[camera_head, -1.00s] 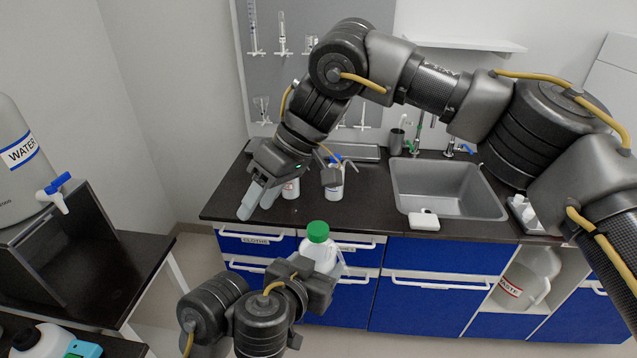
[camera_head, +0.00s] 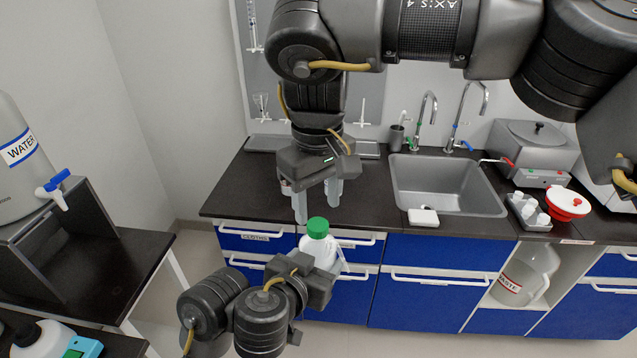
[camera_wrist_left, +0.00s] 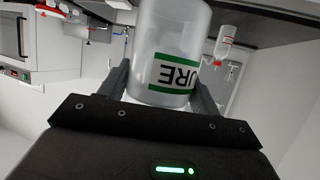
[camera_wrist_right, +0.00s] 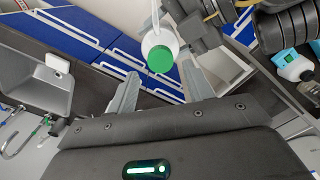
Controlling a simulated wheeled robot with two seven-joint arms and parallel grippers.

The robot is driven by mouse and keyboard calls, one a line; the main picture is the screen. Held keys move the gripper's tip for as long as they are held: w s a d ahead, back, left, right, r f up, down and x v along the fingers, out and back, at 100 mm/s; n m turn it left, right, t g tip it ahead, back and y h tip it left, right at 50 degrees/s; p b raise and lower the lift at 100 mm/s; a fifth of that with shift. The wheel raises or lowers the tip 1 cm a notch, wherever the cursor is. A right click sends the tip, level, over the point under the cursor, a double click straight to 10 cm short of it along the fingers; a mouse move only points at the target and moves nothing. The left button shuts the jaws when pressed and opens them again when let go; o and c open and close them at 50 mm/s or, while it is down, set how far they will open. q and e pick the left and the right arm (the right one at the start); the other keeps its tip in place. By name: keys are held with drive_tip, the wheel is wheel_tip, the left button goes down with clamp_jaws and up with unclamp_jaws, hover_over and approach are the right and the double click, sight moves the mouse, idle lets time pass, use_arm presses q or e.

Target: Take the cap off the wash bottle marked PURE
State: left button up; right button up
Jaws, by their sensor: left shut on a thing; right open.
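The wash bottle (camera_head: 314,251) is white with a green cap (camera_head: 318,227) and stands upright in my left gripper (camera_head: 312,272), in front of the blue drawers. In the left wrist view the bottle (camera_wrist_left: 168,50) shows a green-edged label reading "URE", and the left fingers are shut on its sides. My right gripper (camera_head: 316,208) is open and empty, pointing down just above and behind the cap. In the right wrist view the cap (camera_wrist_right: 160,59) lies beyond and between the right fingertips, apart from them. The bottle's lower part is hidden by my left gripper in the head view.
A dark counter (camera_head: 245,195) with a sink (camera_head: 440,185) lies behind. A WATER tank (camera_head: 20,165) stands at left. A WASTE container (camera_head: 525,278) sits in the lower shelf.

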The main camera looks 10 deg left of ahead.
sight(318, 224)
drive_tip(key=shift+f, duration=2.1)
